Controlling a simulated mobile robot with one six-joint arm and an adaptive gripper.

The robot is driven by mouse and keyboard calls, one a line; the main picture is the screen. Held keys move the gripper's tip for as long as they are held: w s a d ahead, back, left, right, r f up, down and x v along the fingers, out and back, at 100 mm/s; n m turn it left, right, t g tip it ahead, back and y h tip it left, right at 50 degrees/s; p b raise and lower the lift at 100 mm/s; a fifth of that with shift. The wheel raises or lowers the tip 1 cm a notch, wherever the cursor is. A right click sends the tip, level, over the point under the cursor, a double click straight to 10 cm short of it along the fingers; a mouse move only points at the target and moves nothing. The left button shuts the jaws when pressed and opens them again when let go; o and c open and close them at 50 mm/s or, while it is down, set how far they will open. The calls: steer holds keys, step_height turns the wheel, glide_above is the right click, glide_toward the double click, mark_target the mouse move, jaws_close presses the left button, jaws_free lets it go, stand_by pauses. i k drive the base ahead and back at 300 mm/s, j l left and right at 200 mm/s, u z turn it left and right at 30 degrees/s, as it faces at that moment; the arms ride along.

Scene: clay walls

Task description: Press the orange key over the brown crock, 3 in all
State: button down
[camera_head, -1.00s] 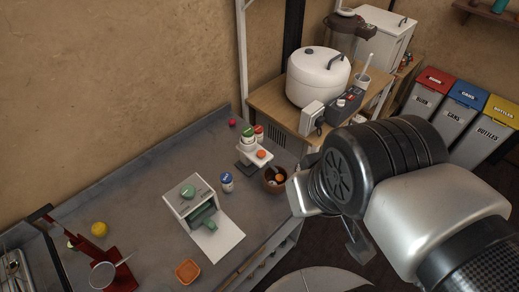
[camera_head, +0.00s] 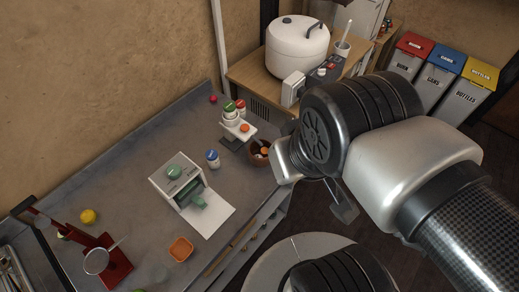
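The orange key (camera_head: 245,127) sits on top of a small white dispenser (camera_head: 232,125) near the right edge of the grey counter. The brown crock (camera_head: 259,154) stands just below and right of it, with something orange and white inside, and my wrist partly hides its right side. My arm reaches in from the right, and its wrist lies just right of the crock in the picture. A dark part at my gripper (camera_head: 342,203) hangs below the wrist. The fingertips do not show clearly, so I cannot tell whether they are open or touching anything.
A jar with a green lid and one with a red lid (camera_head: 240,105) stand by the dispenser. Left are a blue-capped jar (camera_head: 212,159), a white machine with a green knob (camera_head: 174,172), and an orange dish (camera_head: 181,249). A white cooker (camera_head: 297,45) stands on a wooden table behind.

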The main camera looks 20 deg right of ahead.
mark_target(244, 128)
steer(key=i+j+z, duration=0.1)
steer(key=j+z, duration=0.2)
steer(key=z, duration=0.15)
steer(key=j+z, duration=0.3)
steer(key=z, duration=0.15)
